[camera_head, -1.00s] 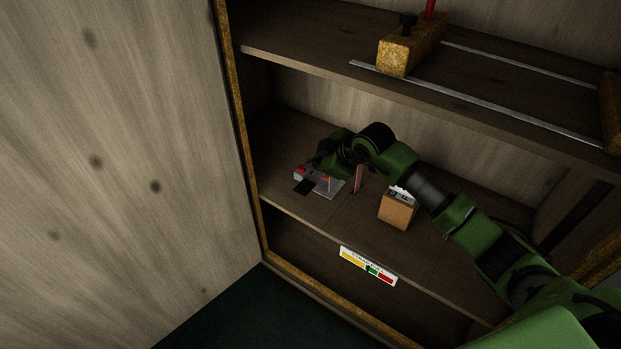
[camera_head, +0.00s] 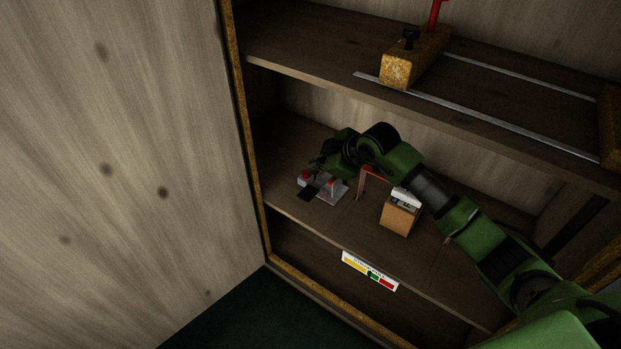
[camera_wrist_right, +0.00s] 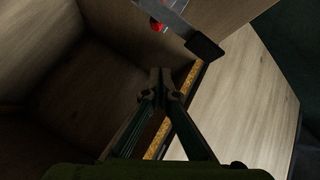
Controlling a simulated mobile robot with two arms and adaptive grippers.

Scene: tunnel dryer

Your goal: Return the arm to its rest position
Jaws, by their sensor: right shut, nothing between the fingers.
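My right arm (camera_head: 433,190) is green and black and reaches from the lower right into the cabinet's middle shelf. My right gripper (camera_head: 318,162) is at the end of it, just above and behind a small grey metal device with red parts (camera_head: 335,191). In the right wrist view my gripper (camera_wrist_right: 160,75) has its fingertips together and nothing between them. The device's metal plate and black tab (camera_wrist_right: 205,46) show at the top of that view, apart from the fingertips. My left gripper is not in view.
A red-brown bracket (camera_head: 361,182) and a wooden block with a white-topped device (camera_head: 400,217) stand on the shelf (camera_head: 325,226) close under my arm. The upper shelf (camera_head: 310,55) carries a yellowish block (camera_head: 402,69) and metal rails. A large wooden panel (camera_head: 120,150) stands at left.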

